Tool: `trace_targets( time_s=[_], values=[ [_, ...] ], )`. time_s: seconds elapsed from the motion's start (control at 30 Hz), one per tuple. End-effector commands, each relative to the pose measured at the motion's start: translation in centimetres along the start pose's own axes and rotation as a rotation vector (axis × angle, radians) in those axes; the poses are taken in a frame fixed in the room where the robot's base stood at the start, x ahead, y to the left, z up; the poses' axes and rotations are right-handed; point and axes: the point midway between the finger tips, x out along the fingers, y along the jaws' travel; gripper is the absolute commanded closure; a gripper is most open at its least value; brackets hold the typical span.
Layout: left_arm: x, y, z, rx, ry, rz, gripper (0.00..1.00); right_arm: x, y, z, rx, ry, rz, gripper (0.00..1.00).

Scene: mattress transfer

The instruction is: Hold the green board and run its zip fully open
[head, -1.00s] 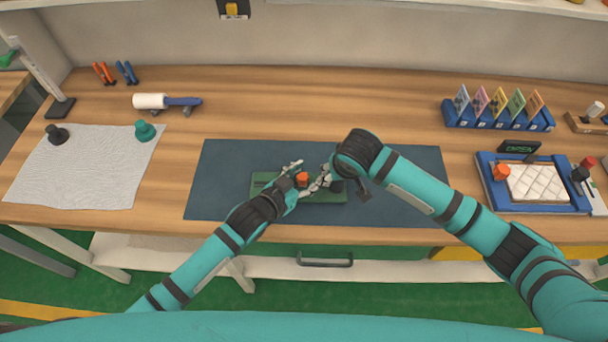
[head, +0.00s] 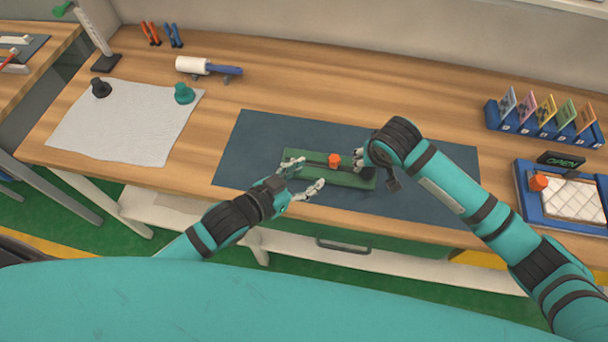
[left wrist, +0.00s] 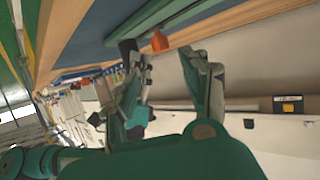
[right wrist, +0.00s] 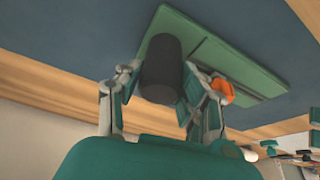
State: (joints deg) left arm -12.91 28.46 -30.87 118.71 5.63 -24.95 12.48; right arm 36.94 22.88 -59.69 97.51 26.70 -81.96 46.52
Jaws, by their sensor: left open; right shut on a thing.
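The green board (head: 345,178) lies on the blue-grey mat, with a dark line along it that looks like the zip. An orange piece, apparently the zip's pull (head: 334,159), stands near mid-board; it also shows in the right wrist view (right wrist: 222,90). A black cylinder (right wrist: 161,72) stands at the board's right end. My right gripper (head: 360,160) is shut on this cylinder, fingers on both sides. My left gripper (head: 309,174) is open and empty by the board's left part, left of the orange piece. Whether it touches the board I cannot tell.
The dark mat (head: 255,145) has free room around the board. A white cloth (head: 130,130) with two knobs and a roller (head: 205,67) lie left. A card rack (head: 540,125) and a blue tray (head: 530,200) stand right.

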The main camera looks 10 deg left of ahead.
Motion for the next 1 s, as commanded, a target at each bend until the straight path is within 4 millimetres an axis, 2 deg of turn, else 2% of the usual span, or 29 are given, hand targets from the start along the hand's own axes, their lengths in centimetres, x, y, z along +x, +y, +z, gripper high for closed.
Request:
trace_targets(
  time_s=[0.4,0.43,0.6,0.63,0.87,1.0],
  values=[
    [-0.42,0.00,-0.01,0.000,0.000,0.000,0.53,-0.07,-0.03,-0.10,0.001,0.002,-0.001,1.00],
    [-0.41,0.00,0.00,0.000,0.000,0.000,0.53,-0.07,-0.03,-0.10,0.001,0.002,-0.001,0.60],
    [-0.40,0.00,0.00,0.000,0.000,0.000,0.53,-0.05,-0.03,-0.07,0.000,0.002,-0.001,0.38],
    [-0.40,0.00,0.00,0.000,0.000,0.000,0.53,-0.05,-0.03,-0.07,0.000,0.002,-0.001,0.34],
    [-0.39,0.01,0.00,0.000,0.000,0.000,0.53,-0.03,-0.02,-0.03,0.000,0.001,-0.001,0.34],
    [-0.39,0.01,-0.01,0.000,0.000,0.000,0.53,-0.73,-0.05,-0.05,0.000,0.002,-0.002,0.34]
  ],
)
